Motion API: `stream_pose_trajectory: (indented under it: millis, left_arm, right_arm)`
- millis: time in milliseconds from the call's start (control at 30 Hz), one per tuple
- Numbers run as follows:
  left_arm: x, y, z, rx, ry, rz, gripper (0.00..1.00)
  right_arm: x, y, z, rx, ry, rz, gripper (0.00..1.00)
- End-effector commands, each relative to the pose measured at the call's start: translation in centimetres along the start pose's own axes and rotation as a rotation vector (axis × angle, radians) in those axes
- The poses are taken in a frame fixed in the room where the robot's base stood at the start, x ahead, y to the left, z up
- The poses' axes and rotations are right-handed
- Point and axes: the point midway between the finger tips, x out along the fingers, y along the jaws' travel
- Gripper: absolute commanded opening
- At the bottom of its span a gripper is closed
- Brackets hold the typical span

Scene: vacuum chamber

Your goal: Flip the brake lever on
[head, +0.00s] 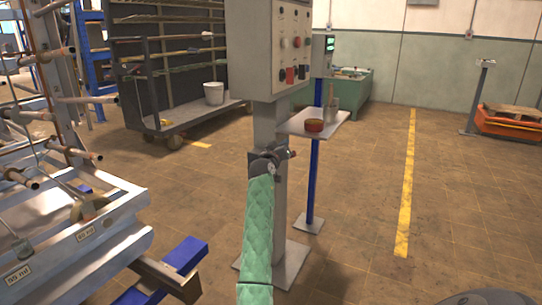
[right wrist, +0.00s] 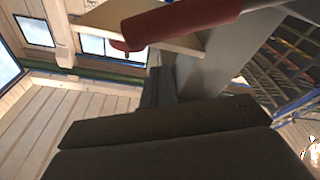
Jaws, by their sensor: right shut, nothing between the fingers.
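A red handle-like bar (right wrist: 185,22) crosses the top of the right wrist view, with a small hooked tip at its left end. It may be the brake lever, but I cannot tell for sure. My right gripper (head: 281,157) is at the end of the green-sleeved arm, in front of the grey post (head: 265,125) below the control box. In the right wrist view its dark fingers (right wrist: 160,88) are shut and empty, below the red bar. No lever shows clearly in the head view. My left gripper is out of view.
The grey control box (head: 255,45) carries several buttons and switches. A metal rack (head: 75,245) with rods fills the left.

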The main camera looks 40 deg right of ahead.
Motion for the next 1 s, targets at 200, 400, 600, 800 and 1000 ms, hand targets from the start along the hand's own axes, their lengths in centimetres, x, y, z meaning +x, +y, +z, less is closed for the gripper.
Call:
stream_pose_trajectory:
  millis: [200,400,600,800,1000]
  left_arm:
    - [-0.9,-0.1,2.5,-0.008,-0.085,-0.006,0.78]
    - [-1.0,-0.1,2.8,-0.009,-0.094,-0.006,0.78]
    - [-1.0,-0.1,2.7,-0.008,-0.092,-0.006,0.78]
    - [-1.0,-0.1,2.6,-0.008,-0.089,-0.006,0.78]
    - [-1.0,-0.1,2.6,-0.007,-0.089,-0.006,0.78]
  right_arm:
    - [-2.1,0.1,-0.3,0.001,0.001,-0.002,0.0]
    - [-6.0,0.1,-0.4,0.002,0.001,-0.002,0.0]
    - [-8.7,0.2,-0.4,0.001,0.001,-0.001,0.0]
    - [-9.7,0.2,-0.5,0.001,0.002,0.0,0.0]
    - [-9.8,0.2,-0.5,0.001,0.002,0.0,0.0]
